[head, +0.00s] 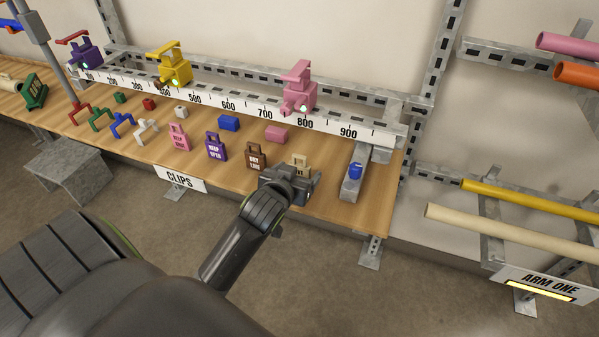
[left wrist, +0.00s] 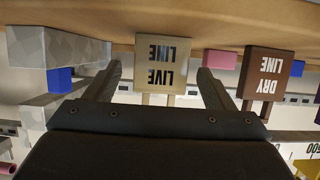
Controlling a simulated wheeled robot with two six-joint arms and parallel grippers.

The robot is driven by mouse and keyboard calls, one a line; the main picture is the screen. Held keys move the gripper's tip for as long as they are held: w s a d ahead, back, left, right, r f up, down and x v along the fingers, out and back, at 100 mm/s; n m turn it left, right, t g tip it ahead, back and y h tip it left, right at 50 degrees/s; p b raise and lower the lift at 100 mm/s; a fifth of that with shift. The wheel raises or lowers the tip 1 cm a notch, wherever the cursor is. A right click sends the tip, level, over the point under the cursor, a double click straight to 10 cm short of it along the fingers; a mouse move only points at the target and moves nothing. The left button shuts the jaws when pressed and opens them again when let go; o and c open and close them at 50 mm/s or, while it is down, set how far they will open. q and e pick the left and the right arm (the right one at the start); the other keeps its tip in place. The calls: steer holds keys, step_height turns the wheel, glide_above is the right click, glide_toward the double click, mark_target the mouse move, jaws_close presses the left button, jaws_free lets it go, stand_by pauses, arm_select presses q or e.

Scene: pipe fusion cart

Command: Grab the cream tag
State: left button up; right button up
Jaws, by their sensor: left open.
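The cream tag (head: 300,162) stands on the wooden bench near its front edge, partly hidden behind my left gripper in the head view. In the left wrist view the cream tag (left wrist: 160,64) appears upside down and reads "LIVE LINE". My left gripper (head: 308,183) is open, and its two fingers (left wrist: 157,85) show on either side of the tag in the left wrist view. I cannot tell whether the fingers touch it. My right gripper is not in view.
A brown "DRY LINE" tag (head: 256,156) stands just left of the cream tag; it also shows in the left wrist view (left wrist: 268,75). Purple (head: 216,146) and pink (head: 179,137) tags stand further left. A metal block with a blue part (head: 355,171) lies to the right.

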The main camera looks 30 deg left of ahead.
arm_select(q)
steer(key=shift+x, duration=0.95)
steer(key=c, duration=1)
steer(key=shift+r, duration=0.15)
steer(key=shift+c, duration=0.2)
